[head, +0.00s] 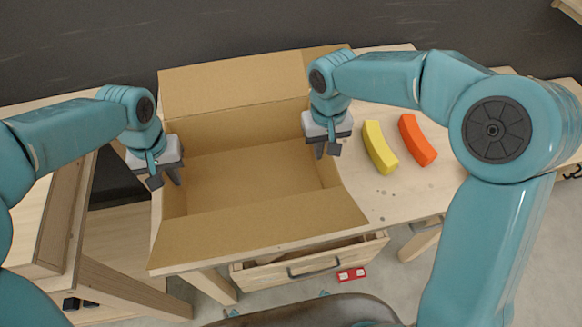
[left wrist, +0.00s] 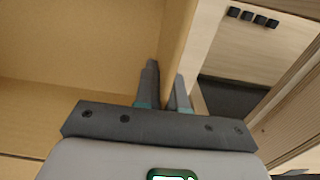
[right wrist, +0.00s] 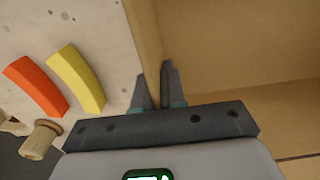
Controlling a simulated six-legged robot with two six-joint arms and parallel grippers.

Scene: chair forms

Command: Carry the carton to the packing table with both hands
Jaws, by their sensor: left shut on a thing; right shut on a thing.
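An open, empty cardboard carton (head: 255,180) sits on a light wooden table (head: 400,205), its back and front flaps spread out. My left gripper (head: 163,180) is shut on the carton's left wall; in the left wrist view its fingers (left wrist: 165,88) straddle the wall (left wrist: 178,40). My right gripper (head: 326,150) is shut on the carton's right wall; in the right wrist view its fingers (right wrist: 155,88) lie either side of the wall (right wrist: 146,35). I cannot tell which table is the packing table.
A yellow curved block (head: 380,148) and an orange one (head: 417,140) lie on the table right of the carton. A drawer (head: 315,262) below stands partly open. A red object (head: 351,275) lies on the floor. Another wooden bench (head: 62,215) stands at left, across a dark gap.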

